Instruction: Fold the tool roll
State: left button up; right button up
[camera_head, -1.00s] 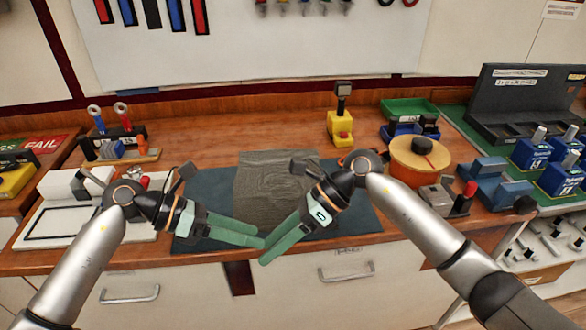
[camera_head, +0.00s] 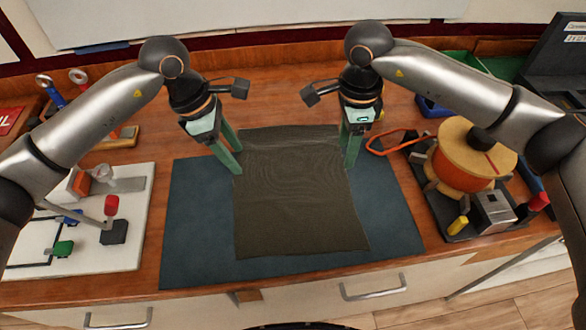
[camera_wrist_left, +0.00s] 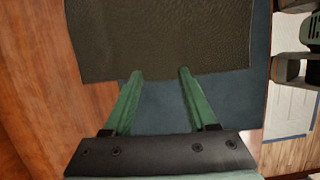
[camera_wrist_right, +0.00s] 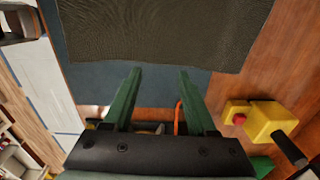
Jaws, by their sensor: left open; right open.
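The tool roll (camera_head: 292,205) is a dark olive cloth lying spread out on a blue-grey mat (camera_head: 392,225). Its far end reaches past the mat's far edge onto the wood. My left gripper (camera_head: 238,162) is open at the cloth's left edge, near the far left corner. My right gripper (camera_head: 350,162) is open at the right edge, near the far right corner. In the left wrist view the cloth's edge (camera_wrist_left: 165,40) lies at the open fingertips. In the right wrist view the cloth (camera_wrist_right: 160,30) also lies just beyond the fingertips. I cannot tell whether either gripper touches it.
A white board (camera_head: 130,190) with small coloured parts stands left of the mat. An orange round spool (camera_head: 462,160) and a metal block (camera_head: 492,210) stand to the right, by an orange-handled tool (camera_head: 385,146). A yellow object (camera_wrist_right: 270,120) shows in the right wrist view.

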pick_arm(q)
send_over(244, 184)
jog(key=f, duration=0.5)
jog(key=shift+a+f, duration=0.2)
jog(key=shift+a, duration=0.15)
pick_arm(e)
send_over(341, 178)
notch_tip(341, 178, down, 5)
jog(key=shift+a+f, duration=0.1)
jog(key=shift+f, duration=0.1)
pick_arm(q)
jog(key=shift+w+f, duration=0.1)
jog(key=shift+f, duration=0.75)
pick_arm(e)
jog(key=shift+w+f, duration=0.1)
jog(key=shift+f, duration=0.75)
pick_arm(q)
jog(key=shift+f, duration=0.25)
pick_arm(e)
jog(key=shift+f, duration=0.2)
pick_arm(q)
jog(key=shift+r, duration=0.15)
pick_arm(e)
jog(key=shift+r, duration=0.1)
pick_arm(q)
jog(key=shift+f, duration=0.2)
grip_shut()
pick_arm(e)
grip_shut()
